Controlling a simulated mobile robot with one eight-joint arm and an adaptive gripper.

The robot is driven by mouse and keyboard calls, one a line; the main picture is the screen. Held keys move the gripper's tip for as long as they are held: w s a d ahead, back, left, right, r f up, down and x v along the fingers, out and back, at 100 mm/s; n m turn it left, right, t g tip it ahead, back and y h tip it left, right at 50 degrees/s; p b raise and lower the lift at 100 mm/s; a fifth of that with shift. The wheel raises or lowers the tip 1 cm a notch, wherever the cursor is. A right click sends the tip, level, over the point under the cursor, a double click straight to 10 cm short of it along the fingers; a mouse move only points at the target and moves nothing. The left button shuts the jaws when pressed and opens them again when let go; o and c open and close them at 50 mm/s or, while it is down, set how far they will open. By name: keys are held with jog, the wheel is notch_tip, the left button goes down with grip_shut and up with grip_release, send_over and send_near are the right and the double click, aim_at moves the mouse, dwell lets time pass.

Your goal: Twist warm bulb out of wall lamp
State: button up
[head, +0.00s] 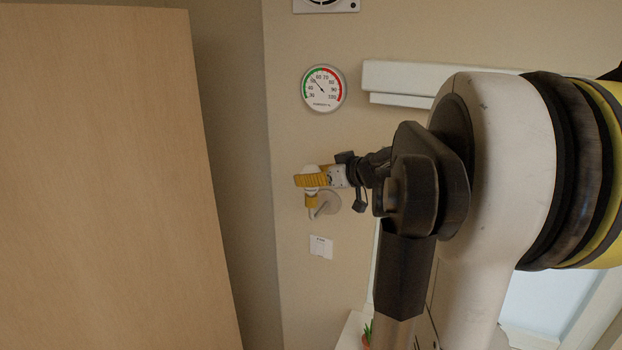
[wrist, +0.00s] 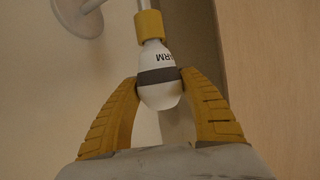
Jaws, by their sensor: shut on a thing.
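The warm bulb (wrist: 154,60) is white with a dark band and lettering ending in "ARM" in the wrist view. Its upper end sits in the yellow socket of the wall lamp (wrist: 149,23), whose pale arm runs up to a round wall plate. My gripper (wrist: 159,84) has its yellow ribbed fingers on both sides of the bulb at the dark band, shut on it. In the head view my gripper (head: 309,181) is at the wall lamp (head: 326,203), and its fingers hide much of the bulb.
A round dial gauge (head: 324,88) hangs on the wall above the lamp. A white wall switch (head: 321,247) is below it. A large wooden panel (head: 110,180) stands at the left, and a white ledge (head: 420,80) is at the upper right.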

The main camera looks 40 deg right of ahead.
aim_at(310, 166)
jog(key=shift+n+y, duration=0.3)
jog(key=shift+n+y+b, duration=0.4)
jog(key=shift+n+y, duration=0.3)
jog(key=shift+y, duration=0.1)
jog(key=shift+n+g+y, duration=0.4)
jog(key=shift+n+y, duration=0.2)
jog(key=shift+y, duration=0.1)
jog(key=shift+r, duration=0.75)
jog(key=shift+r+p, duration=0.95)
jog(key=shift+r, duration=0.4)
jog(key=shift+a, duration=0.1)
